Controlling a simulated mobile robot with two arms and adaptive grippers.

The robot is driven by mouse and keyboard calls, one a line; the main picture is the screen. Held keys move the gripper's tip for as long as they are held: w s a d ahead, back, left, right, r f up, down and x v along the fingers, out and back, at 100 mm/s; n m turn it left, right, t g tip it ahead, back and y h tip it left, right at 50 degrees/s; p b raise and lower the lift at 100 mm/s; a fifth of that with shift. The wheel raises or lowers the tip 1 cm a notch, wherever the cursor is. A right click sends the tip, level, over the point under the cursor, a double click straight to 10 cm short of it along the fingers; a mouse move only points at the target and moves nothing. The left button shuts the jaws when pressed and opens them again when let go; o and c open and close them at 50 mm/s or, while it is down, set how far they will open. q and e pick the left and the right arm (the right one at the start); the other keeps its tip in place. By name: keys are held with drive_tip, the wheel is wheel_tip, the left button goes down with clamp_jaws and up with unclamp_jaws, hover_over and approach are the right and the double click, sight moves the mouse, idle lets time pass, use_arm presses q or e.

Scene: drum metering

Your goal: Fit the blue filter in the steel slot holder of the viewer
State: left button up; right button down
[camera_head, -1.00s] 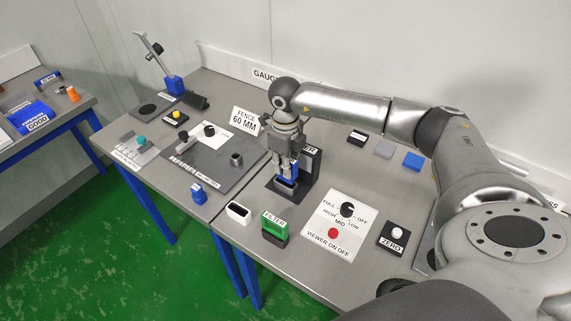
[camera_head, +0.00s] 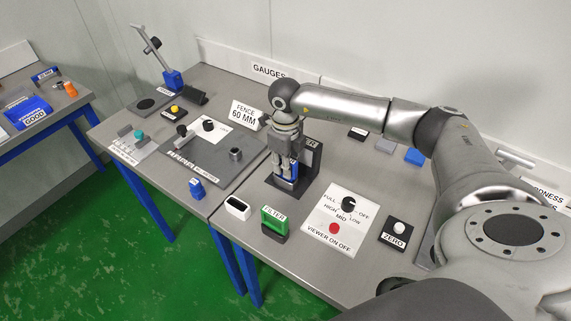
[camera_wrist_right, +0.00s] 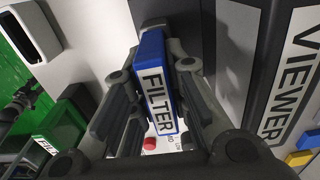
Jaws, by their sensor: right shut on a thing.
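My right gripper (camera_head: 283,172) is shut on the blue filter (camera_wrist_right: 158,88), which carries a FILTER label and sits between the two fingers in the right wrist view. In the head view, the blue filter (camera_head: 293,169) shows only in part behind the fingers. It is in front of the black viewer (camera_head: 312,162), low over the viewer's base. The VIEWER label (camera_wrist_right: 291,88) is right of the filter in the wrist view. The steel slot holder is mostly hidden under the gripper, so I cannot tell whether the filter is inside it. My left gripper is not in view.
A green filter (camera_head: 273,219) in a black holder and a white slotted holder (camera_head: 237,208) stand near the front edge. A white control panel (camera_head: 338,222) with a black knob and red button lies to the right. A grey plate fixture (camera_head: 213,160) lies left.

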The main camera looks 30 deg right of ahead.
drive_tip(key=shift+f+b, duration=0.4)
drive_tip(key=shift+f, duration=0.2)
drive_tip(key=c, duration=1.3)
unclamp_jaws()
drive_tip(key=shift+c, duration=0.2)
drive_tip(key=shift+r, duration=0.1)
wheel_tip(320, 180, up, 12)
